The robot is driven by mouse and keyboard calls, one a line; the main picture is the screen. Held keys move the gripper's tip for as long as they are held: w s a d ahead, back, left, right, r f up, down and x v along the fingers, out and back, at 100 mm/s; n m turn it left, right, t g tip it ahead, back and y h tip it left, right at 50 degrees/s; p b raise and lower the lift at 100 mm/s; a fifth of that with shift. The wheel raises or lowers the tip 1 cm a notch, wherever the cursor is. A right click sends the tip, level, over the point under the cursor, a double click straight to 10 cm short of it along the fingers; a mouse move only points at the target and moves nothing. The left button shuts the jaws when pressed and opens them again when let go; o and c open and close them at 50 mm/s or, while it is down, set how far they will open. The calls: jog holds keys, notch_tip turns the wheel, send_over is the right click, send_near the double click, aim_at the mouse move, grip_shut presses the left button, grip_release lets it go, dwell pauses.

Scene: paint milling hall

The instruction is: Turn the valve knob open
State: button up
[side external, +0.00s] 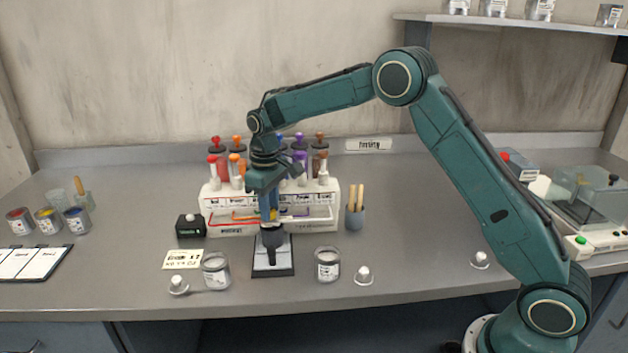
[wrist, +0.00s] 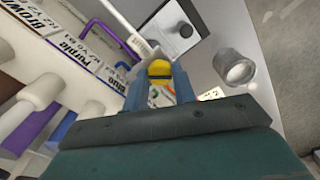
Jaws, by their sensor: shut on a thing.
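The valve knob is yellow and sits between my fingertips in the wrist view (wrist: 160,69). The knob's angle is not clear.
Coloured bottles stand in the rack behind my gripper. Glass jars (side external: 215,270) (side external: 328,265) stand left and right of the plate. A small black box (side external: 190,226) and a cup with wooden sticks (side external: 355,218) flank the rack. The bench at front right is mostly clear.

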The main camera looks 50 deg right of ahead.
jog(key=n, duration=0.4)
jog(key=shift+r+n, duration=0.1)
jog(key=shift+n, duration=0.2)
jog(key=n, duration=0.3)
jog(key=shift+n, duration=0.4)
jog(key=o, duration=1)
notch_tip(320, 180, up, 14)
jog(key=shift+f, duration=0.1)
dwell(0.5)
